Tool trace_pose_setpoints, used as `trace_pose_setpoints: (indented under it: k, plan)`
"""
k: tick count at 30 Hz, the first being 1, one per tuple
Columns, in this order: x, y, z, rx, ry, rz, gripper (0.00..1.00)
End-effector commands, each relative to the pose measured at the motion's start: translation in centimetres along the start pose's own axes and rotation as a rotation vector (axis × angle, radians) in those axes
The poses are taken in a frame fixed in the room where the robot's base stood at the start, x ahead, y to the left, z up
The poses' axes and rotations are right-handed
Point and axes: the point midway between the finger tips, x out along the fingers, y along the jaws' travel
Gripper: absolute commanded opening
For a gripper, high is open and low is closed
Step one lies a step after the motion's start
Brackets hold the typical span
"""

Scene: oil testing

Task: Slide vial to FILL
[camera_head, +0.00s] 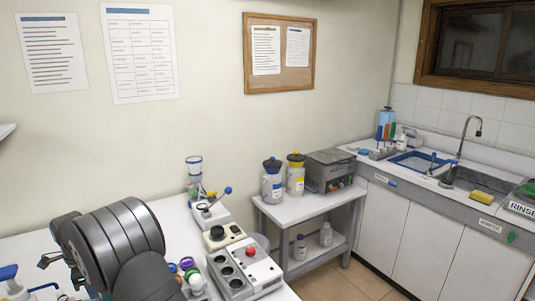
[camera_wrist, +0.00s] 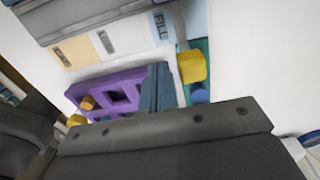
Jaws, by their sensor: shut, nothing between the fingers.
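In the wrist view, a labelled strip has an orange zone, a cream zone and a pale blue zone marked FILL (camera_wrist: 163,27). A yellow block (camera_wrist: 191,66) sits just below the FILL zone, with a blue round part (camera_wrist: 199,93) beneath it. I cannot tell whether either is part of the vial. My gripper (camera_wrist: 158,72) shows as narrow blue-grey fingers, shut and empty, just left of the yellow block. A purple rack (camera_wrist: 110,92) with square openings lies beside and behind the fingers.
Small yellow-brown pieces (camera_wrist: 88,102) show at the rack's left. A grey body (camera_wrist: 90,14) borders the strip's top. In the head view, bench devices (camera_head: 240,262) stand right of my arm. Bottles (camera_head: 272,182) stand on a side table, with a sink (camera_head: 425,162) farther right.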

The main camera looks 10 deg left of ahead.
Motion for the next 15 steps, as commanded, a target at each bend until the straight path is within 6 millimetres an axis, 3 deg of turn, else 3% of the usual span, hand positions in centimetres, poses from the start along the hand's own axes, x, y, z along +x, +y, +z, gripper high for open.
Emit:
trace_pose_setpoints:
  k: [15]
  plan:
    - [-3.9, 0.0, 0.0, 0.0, -0.001, -0.002, 0.0]
